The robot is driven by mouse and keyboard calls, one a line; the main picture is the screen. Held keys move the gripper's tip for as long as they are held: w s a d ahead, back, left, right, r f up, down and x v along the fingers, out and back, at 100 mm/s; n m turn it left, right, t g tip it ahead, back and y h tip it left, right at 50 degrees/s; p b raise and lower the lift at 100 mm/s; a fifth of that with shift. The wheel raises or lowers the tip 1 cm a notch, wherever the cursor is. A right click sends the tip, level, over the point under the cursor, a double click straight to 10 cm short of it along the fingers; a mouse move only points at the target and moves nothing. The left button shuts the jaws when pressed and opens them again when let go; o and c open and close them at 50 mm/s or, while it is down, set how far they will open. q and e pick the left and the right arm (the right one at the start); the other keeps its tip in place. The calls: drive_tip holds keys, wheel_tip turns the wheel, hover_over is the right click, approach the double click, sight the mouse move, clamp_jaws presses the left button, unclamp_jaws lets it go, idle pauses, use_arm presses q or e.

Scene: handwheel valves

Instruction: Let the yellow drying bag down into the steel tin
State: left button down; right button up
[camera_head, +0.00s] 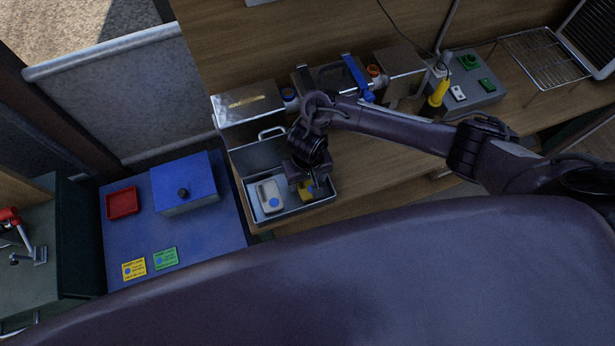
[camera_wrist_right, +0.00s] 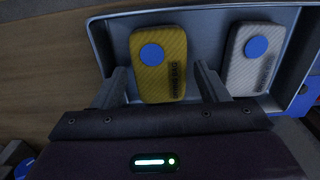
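The yellow drying bag (camera_wrist_right: 160,62), with a blue dot, lies in a grey open metal tin (camera_wrist_right: 113,45); in the head view the bag (camera_head: 306,189) is partly hidden by my right gripper. My right gripper (camera_head: 306,182) is over the right part of the tin (camera_head: 292,211), pointing down. In the wrist view its two fingers (camera_wrist_right: 163,85) stand apart on either side of the bag, with a visible gap on the right side. A white bag (camera_wrist_right: 256,56) with a blue dot lies beside the yellow one in the tin (camera_head: 270,197). My left gripper is not in view.
A silver box (camera_head: 246,110) with a gold label stands behind the tin. A blue mat (camera_head: 205,240) to the left holds a blue box (camera_head: 185,180), a red tray (camera_head: 122,203), and yellow (camera_head: 134,269) and green (camera_head: 165,258) cards. A grey button box (camera_head: 468,80) stands right.

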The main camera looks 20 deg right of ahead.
drive_tip(key=shift+o, duration=1.2)
wheel_tip(320, 180, up, 7)
drive_tip(key=shift+f+p, duration=0.2)
drive_tip(key=shift+p, duration=1.05)
drive_tip(key=shift+r+p, duration=0.4)
drive_tip(key=shift+r, duration=0.25)
drive_tip(key=shift+s+f, duration=0.1)
